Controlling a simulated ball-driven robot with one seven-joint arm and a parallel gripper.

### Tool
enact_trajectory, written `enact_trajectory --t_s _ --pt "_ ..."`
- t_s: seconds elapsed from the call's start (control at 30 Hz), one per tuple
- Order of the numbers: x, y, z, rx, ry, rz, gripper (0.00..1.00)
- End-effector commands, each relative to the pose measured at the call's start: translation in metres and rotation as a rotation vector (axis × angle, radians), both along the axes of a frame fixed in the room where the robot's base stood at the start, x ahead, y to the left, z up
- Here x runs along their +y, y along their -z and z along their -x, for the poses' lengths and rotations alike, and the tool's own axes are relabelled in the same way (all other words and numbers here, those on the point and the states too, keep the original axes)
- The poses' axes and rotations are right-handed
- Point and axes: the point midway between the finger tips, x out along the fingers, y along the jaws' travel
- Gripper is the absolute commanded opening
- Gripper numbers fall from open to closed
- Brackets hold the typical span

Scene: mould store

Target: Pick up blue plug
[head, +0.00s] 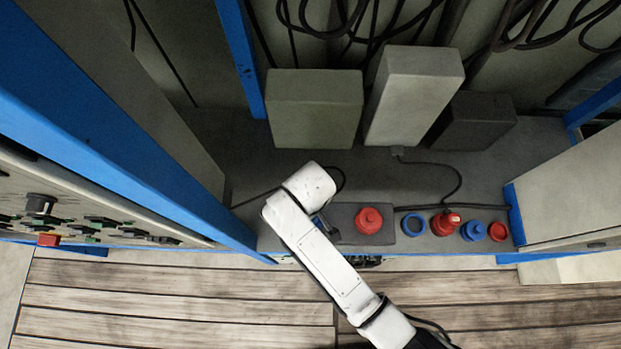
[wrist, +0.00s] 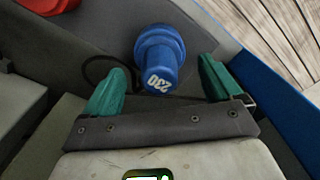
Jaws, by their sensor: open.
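The blue plug (wrist: 159,58), marked "230", shows in the wrist view on a dark grey surface. My gripper (wrist: 160,82) is open, with its two green fingers spread wide. The plug appears between and slightly beyond the fingertips, with a gap on each side and no visible contact. In the head view, the white arm covers the fingers, and I cannot make out this plug there.
In the head view, a red plug (head: 368,221) stands right of my arm. Further right are a blue ring (head: 413,224), a red plug (head: 445,222), another blue piece (head: 473,231) and a red ring (head: 497,231). Grey boxes (head: 315,110) stand behind. Blue-edged panels flank the shelf.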

Motion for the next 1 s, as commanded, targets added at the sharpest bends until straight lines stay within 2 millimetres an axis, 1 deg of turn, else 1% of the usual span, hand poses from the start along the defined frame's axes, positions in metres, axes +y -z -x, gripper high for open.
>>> enact_trajectory --t_s 0.1,0.2,0.3,0.5,1.0 --pt "0.001 0.016 -0.002 0.002 -0.001 0.002 0.92" --pt "0.001 0.026 -0.002 0.001 -0.001 0.001 0.92" --pt "0.001 0.030 -0.002 0.001 -0.001 0.001 0.92" --pt "0.001 0.030 -0.002 0.000 0.000 0.000 0.92" --pt "0.001 0.030 -0.002 0.000 0.000 0.000 0.44"
